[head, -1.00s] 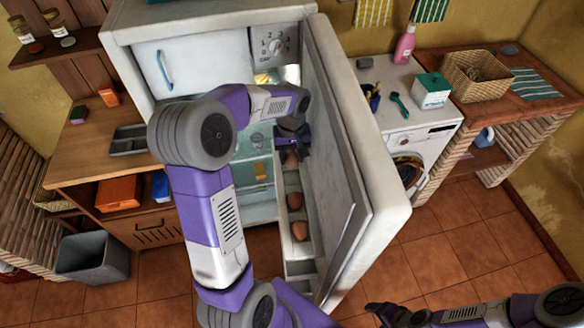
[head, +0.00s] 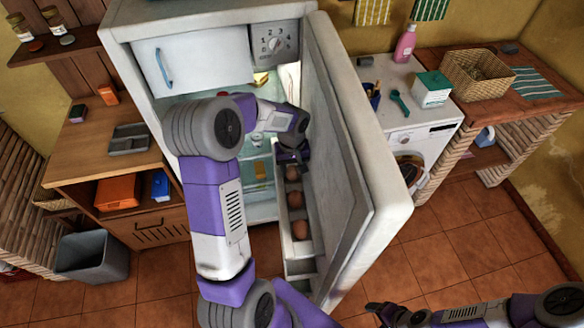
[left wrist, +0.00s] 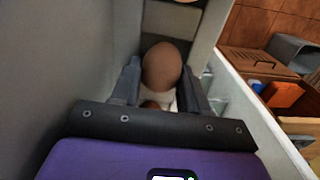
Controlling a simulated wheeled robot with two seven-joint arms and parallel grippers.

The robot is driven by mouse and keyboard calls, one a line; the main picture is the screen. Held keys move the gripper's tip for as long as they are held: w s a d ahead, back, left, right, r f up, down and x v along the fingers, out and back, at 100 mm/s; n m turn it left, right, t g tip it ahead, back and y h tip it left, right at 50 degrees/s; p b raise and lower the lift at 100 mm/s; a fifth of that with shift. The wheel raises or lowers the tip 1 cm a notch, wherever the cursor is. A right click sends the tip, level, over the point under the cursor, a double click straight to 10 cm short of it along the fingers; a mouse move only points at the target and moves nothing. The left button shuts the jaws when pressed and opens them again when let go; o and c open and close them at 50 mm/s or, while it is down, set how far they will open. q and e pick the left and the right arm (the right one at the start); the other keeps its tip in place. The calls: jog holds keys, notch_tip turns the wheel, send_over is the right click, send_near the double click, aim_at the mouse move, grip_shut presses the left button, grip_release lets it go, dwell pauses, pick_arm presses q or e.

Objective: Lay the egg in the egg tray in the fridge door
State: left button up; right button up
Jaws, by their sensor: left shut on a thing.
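My left gripper (head: 292,153) is inside the open fridge door, over the far end of the egg tray (head: 300,267). In the left wrist view its fingers (left wrist: 160,82) are shut on a brown egg (left wrist: 161,66). This egg also shows just below the gripper in the head view (head: 292,172). Whether it touches the tray I cannot tell. Two more brown eggs (head: 296,199) (head: 300,230) sit in the tray nearer to me. A bit of brown shows below the held egg in the wrist view. My right gripper (head: 378,309) is at the bottom edge, its opening unclear.
The fridge door (head: 385,185) stands open, its wall close beside my left gripper. The fridge body (head: 190,65) is to the left. A washing machine (head: 430,140) stands right of the door. A grey bin (head: 92,257) is at the left on the tiled floor.

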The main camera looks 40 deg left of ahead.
aim_at(292, 167)
pick_arm(q)
jog(key=shift+s+d+f+b, duration=0.2)
jog(key=shift+s+f+b, duration=0.1)
jog(key=shift+f, duration=0.25)
jog(key=o, duration=0.8)
jog(key=shift+f, duration=0.1)
jog(key=shift+c, duration=0.2)
jog(key=shift+a, duration=0.1)
jog(key=shift+a+r+p, duration=0.1)
jog(key=shift+r+p, duration=0.4)
jog(key=shift+p, duration=0.05)
notch_tip(292, 167, up, 12)
jog(key=p, duration=0.1)
jog(key=shift+w+r, duration=0.25)
jog(key=shift+w, duration=0.05)
